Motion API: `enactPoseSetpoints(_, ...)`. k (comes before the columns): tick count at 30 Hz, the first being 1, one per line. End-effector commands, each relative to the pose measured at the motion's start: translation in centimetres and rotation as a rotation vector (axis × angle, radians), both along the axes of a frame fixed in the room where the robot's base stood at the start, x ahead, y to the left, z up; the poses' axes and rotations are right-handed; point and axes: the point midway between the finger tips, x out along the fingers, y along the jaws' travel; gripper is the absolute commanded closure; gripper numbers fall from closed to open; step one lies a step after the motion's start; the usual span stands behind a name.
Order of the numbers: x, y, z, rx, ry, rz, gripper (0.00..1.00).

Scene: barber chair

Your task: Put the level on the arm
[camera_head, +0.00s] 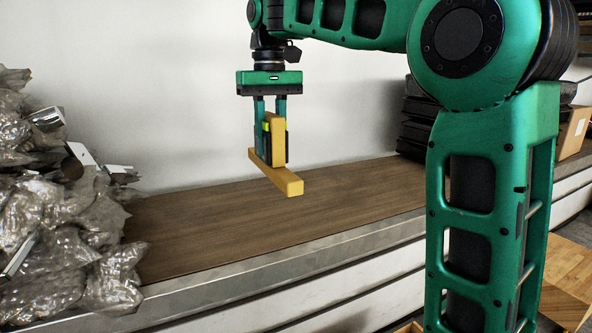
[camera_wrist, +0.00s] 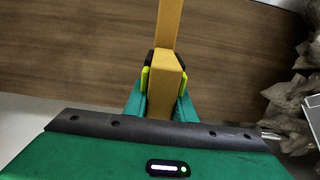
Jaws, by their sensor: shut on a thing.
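A yellow piece (camera_head: 287,183) has an upright block and a longer bar at its lower end. My gripper (camera_head: 271,155) points down and is shut on the upright block. The piece hangs above the brown wooden worktop. In the wrist view, the piece (camera_wrist: 168,25) sits between the two fingers (camera_wrist: 164,84), and its bar runs up out of the picture. I cannot tell for sure whether this piece is the level or the arm. No separate second part shows in either view.
The brown worktop (camera_head: 230,223) is clear in the middle. Crumpled clear plastic bags (camera_head: 60,215) are heaped at its left end. Black stacked items (camera_head: 415,122) stand at the back right, and a cardboard box (camera_head: 574,130) is farther right. A white wall (camera_head: 180,90) stands behind.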

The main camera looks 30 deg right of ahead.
Motion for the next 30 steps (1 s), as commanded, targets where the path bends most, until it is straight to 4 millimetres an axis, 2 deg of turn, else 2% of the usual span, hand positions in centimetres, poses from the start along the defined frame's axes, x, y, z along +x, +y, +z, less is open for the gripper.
enactPoseSetpoints(3, 0.0, -2.5, -1.4, 0.000, 0.000, -0.006, 1.00)
enactPoseSetpoints(9, 0.0, -5.0, -2.9, -0.001, 0.000, -0.003, 1.00)
enactPoseSetpoints(14, 0.0, -5.5, -3.6, -0.001, -0.001, 0.001, 1.00)
enactPoseSetpoints(21, 0.0, -5.5, -6.7, -0.001, 0.001, 0.000, 1.00)
enactPoseSetpoints(30, 0.0, -5.4, -7.3, -0.001, -0.002, 0.001, 1.00)
